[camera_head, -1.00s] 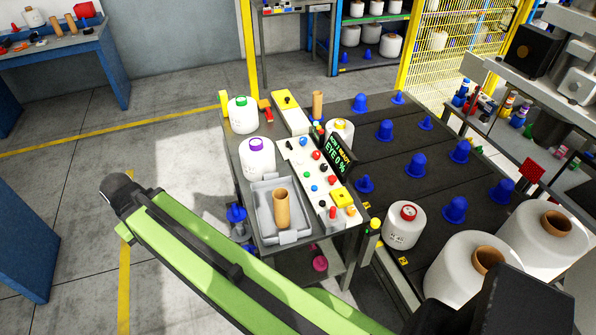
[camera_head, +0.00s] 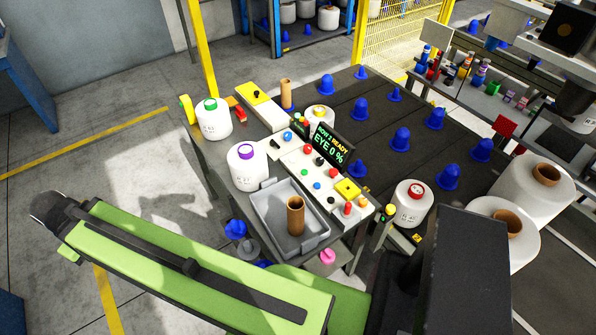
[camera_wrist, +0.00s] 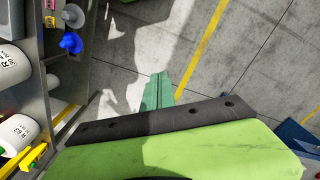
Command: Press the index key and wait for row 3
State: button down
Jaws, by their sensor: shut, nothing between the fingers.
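The white control panel (camera_head: 315,175) on the small grey table carries several coloured buttons and knobs, including a yellow square key (camera_head: 347,189). I cannot read which one is the index key. The dark display (camera_head: 332,148) behind it shows green text that seems to read "ROW 2 READY, EYE 0 %". My gripper (camera_wrist: 157,90) shows in the wrist view as teal fingers, shut and empty, over bare floor and away from the panel. The head view does not show the fingers.
A grey tray (camera_head: 262,220) holds a brown tube (camera_head: 295,215). White bobbins with purple (camera_head: 247,168), green (camera_head: 213,120) and red (camera_head: 411,203) tops stand near the panel. Several blue pegs (camera_head: 400,139) stand on the dark deck. Large bobbins (camera_head: 535,190) stand at right. Floor at left is free.

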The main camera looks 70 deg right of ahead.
jog(key=w+d+f+m+h+b, duration=0.1)
jog(key=d+f+m+b, duration=0.15)
jog(key=d, duration=0.65)
jog(key=d+f+m+h+b, duration=0.1)
jog(key=d+f+b, duration=0.15)
jog(key=d, duration=0.65)
jog(key=s+d+f+m+h+b, duration=0.1)
jog(key=s+d, duration=0.4)
jog(key=d, duration=0.6)
jog(key=s+d+f+m+h+b, duration=0.2)
jog(key=s+d+b, duration=0.3)
jog(key=d, duration=0.7)
jog(key=s+d+f+m+h+b, duration=0.1)
jog(key=s+d, duration=0.4)
jog(key=d, duration=0.7)
jog(key=shift+s+d+f+m+g+h+b, duration=0.1)
jog(key=shift+f+m+g+h+b, duration=0.1)
jog(key=shift+f+m+b, duration=0.35)
jog(key=shift+s+d+f+m+g+h+b, duration=0.1)
jog(key=shift+f+m+g+h+b, duration=0.1)
jog(key=shift+m+b, duration=0.55)
jog(key=s+d+f+m+g+h+b, duration=0.1)
jog(key=s+d+m+b, duration=0.15)
jog(key=s+d, duration=0.6)
jog(key=g+b, duration=0.2)
send_over(302, 173)
jog(key=shift+s+d+f+m+h, duration=0.1)
jog(key=shift+d+f+m+h, duration=0.05)
jog(key=shift+m+h, duration=0.25)
